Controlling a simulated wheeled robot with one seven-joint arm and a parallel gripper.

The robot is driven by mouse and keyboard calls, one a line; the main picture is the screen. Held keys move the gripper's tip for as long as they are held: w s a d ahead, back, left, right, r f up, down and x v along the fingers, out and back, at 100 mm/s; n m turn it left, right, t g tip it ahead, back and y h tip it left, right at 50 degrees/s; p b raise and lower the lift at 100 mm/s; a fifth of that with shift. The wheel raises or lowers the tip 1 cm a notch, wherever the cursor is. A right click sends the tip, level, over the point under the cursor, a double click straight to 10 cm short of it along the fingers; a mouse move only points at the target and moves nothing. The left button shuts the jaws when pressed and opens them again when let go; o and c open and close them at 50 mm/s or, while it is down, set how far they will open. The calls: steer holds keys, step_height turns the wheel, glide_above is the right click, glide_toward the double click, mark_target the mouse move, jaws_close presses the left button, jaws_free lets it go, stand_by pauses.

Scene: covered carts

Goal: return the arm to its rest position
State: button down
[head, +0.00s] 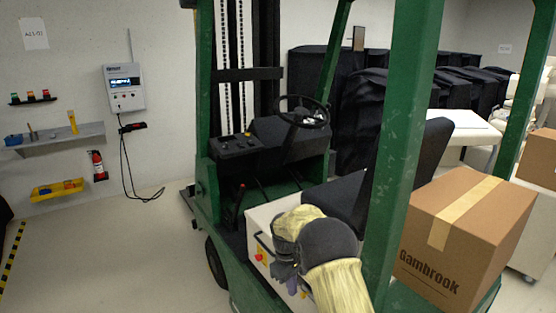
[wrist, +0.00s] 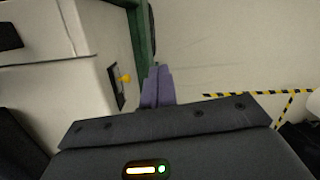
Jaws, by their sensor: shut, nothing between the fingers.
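My gripper (wrist: 157,72) shows its two purple fingers pressed together in the wrist view, with nothing between them. In the head view my gripper (head: 292,286) is small and partly hidden by my own arm, with its yellowish cover and dark joint. It is low beside the cream side panel (head: 257,222) of a green forklift. In the wrist view the cream panel (wrist: 95,60) lies left of the fingers, with a yellow knob (wrist: 125,78) on it close by. I cannot tell whether the fingers touch the panel.
The forklift's green post (head: 402,130) stands right of my arm. The dark seat (head: 340,195) and steering wheel (head: 302,112) are beyond. Open floor (head: 110,250) lies to the left. Yellow-black floor tape (wrist: 235,95) shows in the wrist view.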

steer(key=s+d+r+m+t, duration=0.2)
steer(key=s+d+r+m, duration=0.2)
steer(key=s, duration=0.9)
steer(key=s+d+r+m+t+y, duration=0.1)
steer(key=s+d+r+m, duration=0.3)
steer(key=s, duration=1)
steer(key=d+r+t, duration=0.1)
steer(key=d, duration=0.2)
steer(key=shift+s+r, duration=0.3)
